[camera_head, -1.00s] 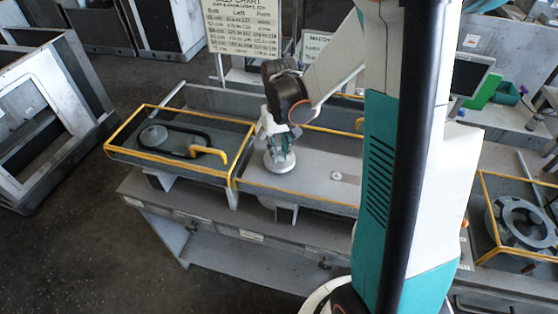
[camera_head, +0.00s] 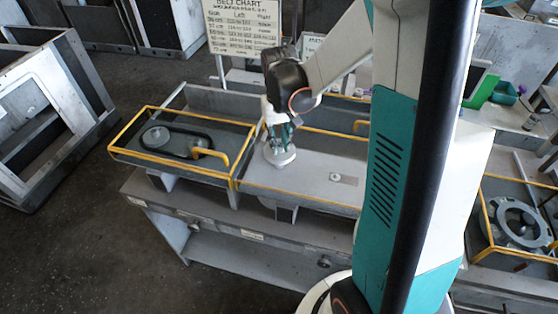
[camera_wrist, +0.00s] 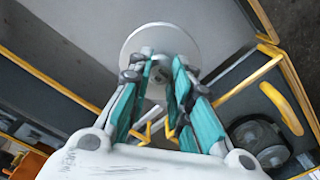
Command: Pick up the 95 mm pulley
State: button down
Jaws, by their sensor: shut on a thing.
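The pulley is a pale grey round disc (camera_head: 281,158) over the middle tray of the bench. My gripper (camera_head: 281,146), with teal fingers, is above it and shut on its middle part. In the wrist view the disc (camera_wrist: 133,45) lies beyond the fingertips, and my gripper (camera_wrist: 161,66) closes around its small central hub. The fingers hide part of the disc. It appears to be slightly above the tray floor, but the gap is hard to see. No size mark on it is readable.
The left tray (camera_head: 121,149) has a yellow rim and handle and holds a black belt around pulleys. A small round part (camera_head: 335,177) lies on the middle tray (camera_head: 315,190). A belt chart (camera_head: 243,30) stands behind. A ring-shaped housing (camera_head: 493,222) sits at right.

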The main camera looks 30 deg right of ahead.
jog(key=shift+r, duration=0.35)
jog(key=s+a+r+p, duration=0.1)
jog(key=s+r, duration=0.1)
jog(key=s, duration=0.7)
jog(key=shift+a+p, duration=0.3)
jog(key=shift+a, duration=0.1)
jog(key=shift+f, duration=0.1)
